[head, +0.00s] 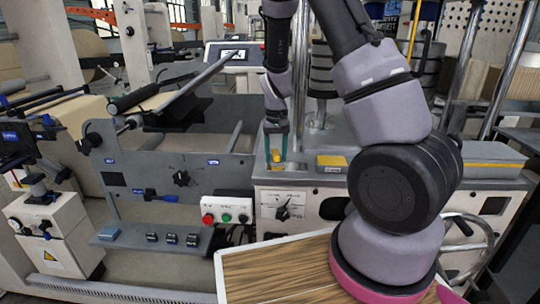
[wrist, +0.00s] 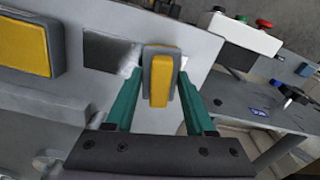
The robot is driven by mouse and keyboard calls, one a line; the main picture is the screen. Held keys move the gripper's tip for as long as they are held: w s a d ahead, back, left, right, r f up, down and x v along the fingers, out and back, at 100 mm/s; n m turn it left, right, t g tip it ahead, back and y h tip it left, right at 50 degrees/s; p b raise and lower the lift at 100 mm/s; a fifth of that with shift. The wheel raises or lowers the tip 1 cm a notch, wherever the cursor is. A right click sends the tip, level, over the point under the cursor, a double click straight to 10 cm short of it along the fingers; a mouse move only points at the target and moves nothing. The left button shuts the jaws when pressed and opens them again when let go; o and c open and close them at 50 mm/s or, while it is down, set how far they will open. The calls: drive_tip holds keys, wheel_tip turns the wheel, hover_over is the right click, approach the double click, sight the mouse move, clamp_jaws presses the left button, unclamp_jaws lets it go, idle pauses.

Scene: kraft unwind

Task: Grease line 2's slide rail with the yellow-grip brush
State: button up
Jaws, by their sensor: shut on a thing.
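My gripper (head: 276,135) is over the left end of the grey machine top in the head view. In the wrist view its teal fingers (wrist: 160,103) are shut on a small grey block with a yellow grip, which I take as the yellow-grip brush (wrist: 159,85). The brush shows as a small yellow piece (head: 276,156) in the head view. Its bristles are hidden, and I cannot tell whether it touches the top. I cannot tell which part is line 2's slide rail.
A yellow-and-grey block (head: 332,160) lies right of my gripper; it is large in the wrist view (wrist: 28,42). A control box (head: 227,210) with red, green and black buttons is at the front left. A wooden-topped table (head: 285,268) stands in front.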

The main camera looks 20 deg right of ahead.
drive_tip(key=shift+s+d+f, duration=0.1)
drive_tip(key=shift+s+d, duration=0.3)
drive_tip(key=shift+d, duration=0.85)
drive_tip(key=shift+s+d, duration=0.45)
drive_tip(key=shift+d, duration=0.75)
drive_tip(key=shift+s+d+f, duration=0.1)
drive_tip(key=shift+s+d, duration=0.3)
drive_tip(key=shift+d, duration=0.85)
drive_tip(key=shift+s+d+r, duration=0.1)
drive_tip(key=shift+s+d, duration=0.15)
drive_tip(key=shift+d, duration=0.6)
drive_tip(key=shift+s+d, duration=0.25)
drive_tip(key=shift+d, duration=0.55)
drive_tip(key=shift+a, duration=0.1)
drive_tip(key=shift+w+a, duration=0.3)
drive_tip(key=shift+a, duration=0.6)
drive_tip(key=shift+w+a, duration=0.25)
drive_tip(key=shift+a, duration=0.65)
drive_tip(key=shift+w+a, duration=0.6)
drive_tip(key=shift+a, duration=1.15)
drive_tip(key=shift+w+a, duration=0.6)
drive_tip(key=shift+a, duration=1.1)
drive_tip(key=shift+w+a, duration=0.6)
drive_tip(key=shift+a, duration=1.15)
drive_tip(key=shift+d, duration=0.15)
